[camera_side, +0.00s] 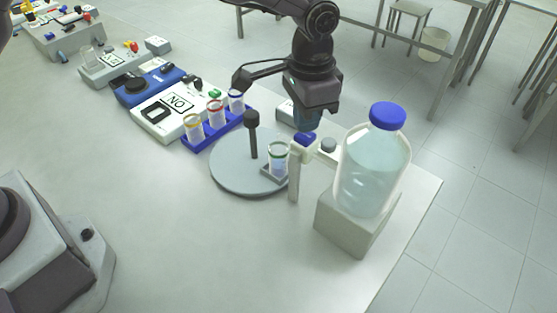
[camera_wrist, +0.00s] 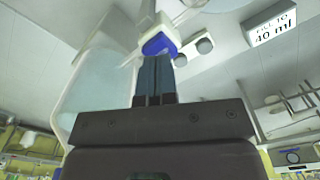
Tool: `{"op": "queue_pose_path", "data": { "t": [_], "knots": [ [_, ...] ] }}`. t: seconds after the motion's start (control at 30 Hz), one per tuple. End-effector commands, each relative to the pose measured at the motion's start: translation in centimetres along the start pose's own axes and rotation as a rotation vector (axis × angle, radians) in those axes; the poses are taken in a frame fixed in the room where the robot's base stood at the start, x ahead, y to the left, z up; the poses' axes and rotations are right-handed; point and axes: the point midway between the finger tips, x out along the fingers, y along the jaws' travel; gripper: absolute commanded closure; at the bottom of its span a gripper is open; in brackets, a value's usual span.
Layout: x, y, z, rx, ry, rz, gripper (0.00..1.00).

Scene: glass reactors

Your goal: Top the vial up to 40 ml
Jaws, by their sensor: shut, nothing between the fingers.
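The vial (camera_side: 278,161), clear with a green rim and some pale blue liquid in it, stands upright in a small square holder on the grey round plate (camera_side: 232,180). A large bottle (camera_side: 372,170) of pale liquid with a blue cap stands on a block to the right. A white spout post (camera_side: 295,177) with a blue knob (camera_side: 304,138) stands between vial and bottle. My gripper (camera_side: 307,127) points down just above the knob. In the wrist view its shut, empty fingers (camera_wrist: 155,60) end at the blue knob (camera_wrist: 159,44); contact is unclear.
A sign (camera_wrist: 272,24) reads "FILL TO 40 ml". A dark post (camera_side: 253,135) rises from the round plate. A blue rack (camera_side: 215,128) with several coloured-rim vials and a white device (camera_side: 165,118) reading "NO" stand left. The table front is clear.

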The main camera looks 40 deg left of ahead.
Motion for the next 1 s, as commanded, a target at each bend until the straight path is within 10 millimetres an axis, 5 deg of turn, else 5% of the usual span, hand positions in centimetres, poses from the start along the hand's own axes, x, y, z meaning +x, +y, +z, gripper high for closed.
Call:
{"op": "queue_pose_path", "data": {
  "t": [1.0],
  "knots": [
    [1.9, 0.0, 0.1, 0.0, -0.002, 0.0, 1.0]
  ]
}}
